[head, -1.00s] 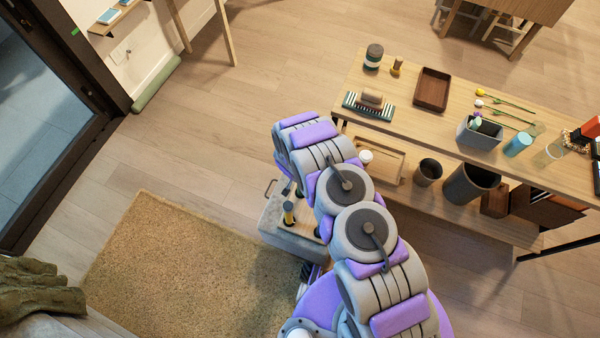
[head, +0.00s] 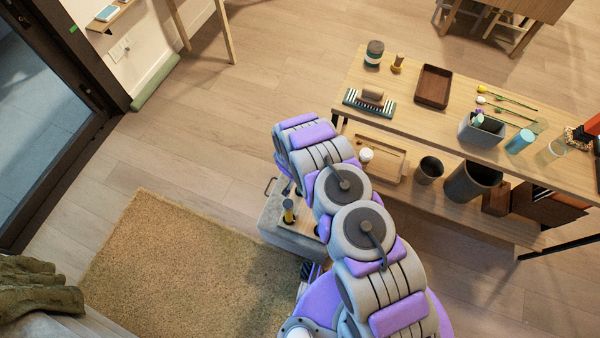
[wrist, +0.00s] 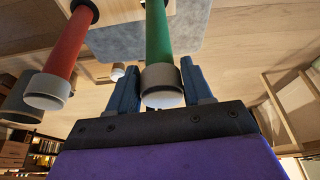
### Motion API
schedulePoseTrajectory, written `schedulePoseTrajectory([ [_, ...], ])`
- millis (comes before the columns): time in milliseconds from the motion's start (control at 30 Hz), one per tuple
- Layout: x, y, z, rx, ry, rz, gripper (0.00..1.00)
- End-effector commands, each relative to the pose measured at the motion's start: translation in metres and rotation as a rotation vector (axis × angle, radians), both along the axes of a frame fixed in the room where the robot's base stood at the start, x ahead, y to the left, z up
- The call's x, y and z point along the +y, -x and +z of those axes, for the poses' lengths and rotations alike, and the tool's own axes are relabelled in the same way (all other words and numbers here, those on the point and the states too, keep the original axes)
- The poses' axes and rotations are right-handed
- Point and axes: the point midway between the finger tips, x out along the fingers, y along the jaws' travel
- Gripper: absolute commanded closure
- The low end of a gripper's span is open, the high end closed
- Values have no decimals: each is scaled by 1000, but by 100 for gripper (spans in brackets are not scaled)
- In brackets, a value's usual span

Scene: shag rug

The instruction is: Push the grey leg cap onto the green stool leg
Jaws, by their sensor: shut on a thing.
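The green stool leg (wrist: 158,35) runs to my gripper in the wrist view. The grey leg cap (wrist: 161,82) is at the leg's end, in line with it, with no clear gap between them. How far it sits over the leg cannot be told. My gripper (wrist: 160,88) is shut on the cap, one blue finger on each side. The stool (head: 291,238) shows as a grey seat beside the rug in the head view. My arm hides the green leg, the cap and my fingertips there.
A red leg (wrist: 68,42) with its own grey cap (wrist: 47,92) stands left of the green one. A yellow leg (head: 289,212) rises from the stool. A long wooden bench (head: 410,125) with several items is at right. The rug (head: 170,265) is clear.

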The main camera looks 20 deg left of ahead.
Motion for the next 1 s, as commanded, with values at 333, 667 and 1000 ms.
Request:
schedulePoseTrajectory([
  [333, 0, 0, -9, 0, 0, 0, 82],
  [667, 0, 0, -10, 0, 0, 0, 29],
  [1000, 0, 0, -9, 0, 0, 0, 20],
])
